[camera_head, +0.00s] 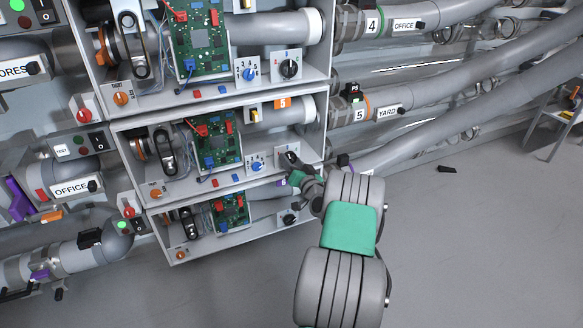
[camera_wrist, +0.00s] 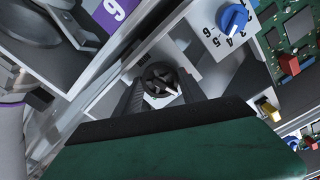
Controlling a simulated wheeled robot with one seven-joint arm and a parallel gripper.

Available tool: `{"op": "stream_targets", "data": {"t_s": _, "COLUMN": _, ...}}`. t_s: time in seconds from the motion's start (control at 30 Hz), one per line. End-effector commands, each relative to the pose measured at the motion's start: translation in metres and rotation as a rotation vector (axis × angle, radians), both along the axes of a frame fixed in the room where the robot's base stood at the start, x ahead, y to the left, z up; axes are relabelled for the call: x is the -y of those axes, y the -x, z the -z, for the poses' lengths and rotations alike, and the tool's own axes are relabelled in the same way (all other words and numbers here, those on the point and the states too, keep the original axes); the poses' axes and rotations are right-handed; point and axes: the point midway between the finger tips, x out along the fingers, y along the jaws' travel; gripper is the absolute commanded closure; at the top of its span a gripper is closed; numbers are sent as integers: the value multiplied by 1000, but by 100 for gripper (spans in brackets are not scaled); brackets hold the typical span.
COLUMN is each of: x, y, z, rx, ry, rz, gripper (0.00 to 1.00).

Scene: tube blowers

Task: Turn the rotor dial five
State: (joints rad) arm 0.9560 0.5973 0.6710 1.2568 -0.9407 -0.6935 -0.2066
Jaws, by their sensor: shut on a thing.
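The rotor dial five is a black round knob on a light panel at the right of the middle bay, which carries an orange "5" label (camera_head: 282,103). In the head view my gripper (camera_head: 294,168) reaches this panel from the lower right and covers most of the dial. In the wrist view the dial (camera_wrist: 158,76) shows between the two dark fingers of my gripper (camera_wrist: 161,84), with light marks on its face. The fingers are shut on it from both sides. The dial's exact setting cannot be read.
A blue numbered dial (camera_head: 257,166) sits just left on the same bay, beside a green circuit board (camera_head: 216,143). Similar bays lie above and below, the upper with its own black dial (camera_head: 290,68). Grey pipes (camera_head: 430,95) run along the right; the floor (camera_head: 480,240) is mostly clear.

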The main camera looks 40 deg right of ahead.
Motion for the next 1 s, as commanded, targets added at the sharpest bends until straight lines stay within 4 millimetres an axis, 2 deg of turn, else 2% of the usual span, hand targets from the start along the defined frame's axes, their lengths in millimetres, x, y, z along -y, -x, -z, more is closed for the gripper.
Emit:
{"op": "stream_targets", "data": {"t_s": 0.03, "x": 0, "y": 0, "z": 6, "rx": -9, "ry": 41, "rz": 1, "gripper": 93}}
{"op": "stream_targets", "data": {"t_s": 0.13, "x": 0, "y": 0, "z": 7, "rx": -37, "ry": 132, "rz": 1, "gripper": 93}}
{"op": "stream_targets", "data": {"t_s": 0.6, "x": 1, "y": 0, "z": 3, "rx": -158, "ry": 536, "rz": 1, "gripper": 93}}
{"op": "stream_targets", "data": {"t_s": 1.0, "x": 1, "y": 0, "z": 0, "rx": -215, "ry": 728, "rz": 2, "gripper": 93}}
